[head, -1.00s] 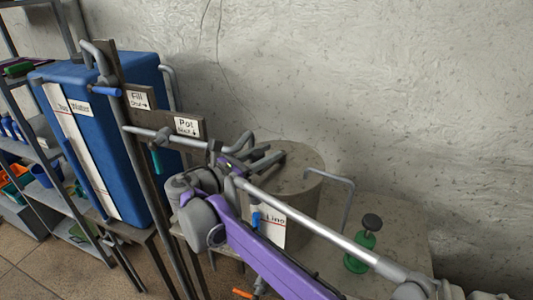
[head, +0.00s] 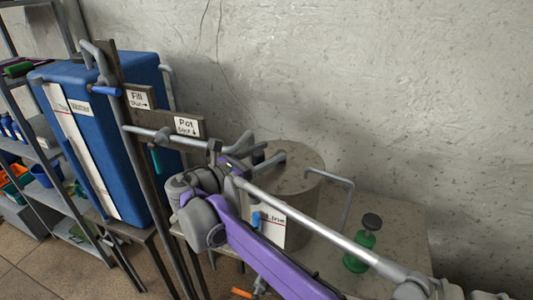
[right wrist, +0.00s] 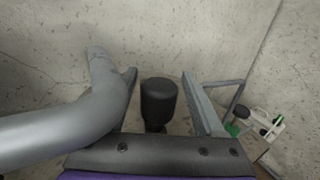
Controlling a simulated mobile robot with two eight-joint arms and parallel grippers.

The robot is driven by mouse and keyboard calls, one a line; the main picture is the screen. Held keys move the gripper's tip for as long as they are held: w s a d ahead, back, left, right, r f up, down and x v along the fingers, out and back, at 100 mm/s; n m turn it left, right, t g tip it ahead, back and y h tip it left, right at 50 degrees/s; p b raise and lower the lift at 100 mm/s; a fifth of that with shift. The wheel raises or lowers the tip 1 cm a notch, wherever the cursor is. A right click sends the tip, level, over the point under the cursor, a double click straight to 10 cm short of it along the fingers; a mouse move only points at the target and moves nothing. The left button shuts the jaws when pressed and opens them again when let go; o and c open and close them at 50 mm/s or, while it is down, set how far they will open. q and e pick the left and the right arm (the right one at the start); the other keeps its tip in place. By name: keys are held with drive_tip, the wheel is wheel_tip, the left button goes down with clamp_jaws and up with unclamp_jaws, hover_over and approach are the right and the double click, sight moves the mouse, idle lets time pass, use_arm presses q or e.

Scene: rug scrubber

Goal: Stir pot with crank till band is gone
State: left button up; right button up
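The pot (head: 306,188) is a grey, stone-like cylinder on a bench, partly hidden behind my right arm. A white "Line" label (head: 271,230) with a red line is on its front. My right gripper (head: 268,158) is over the left part of the pot's top. In the right wrist view, its two fingers (right wrist: 165,98) are apart, with a black knob (right wrist: 158,102) between them and gaps on both sides. The knob looks like the crank's handle; the rest of the crank is hidden. I cannot make out a band inside the pot. My left gripper is not in view.
A grey bent pipe (right wrist: 62,122) runs close to the left of the right gripper. A post carries "Fill" (head: 139,98) and "Pot" (head: 187,126) signs beside a blue tank (head: 110,150). A green bottle (head: 361,250) stands right of the pot. A wall is behind.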

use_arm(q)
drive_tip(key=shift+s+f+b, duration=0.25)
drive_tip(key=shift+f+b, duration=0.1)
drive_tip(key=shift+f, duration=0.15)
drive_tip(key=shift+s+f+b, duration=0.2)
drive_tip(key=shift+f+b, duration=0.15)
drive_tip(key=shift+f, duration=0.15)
use_arm(e)
drive_tip(key=v, duration=1)
drive_tip(key=shift+s+a, duration=0.25)
drive_tip(key=shift+a, duration=0.05)
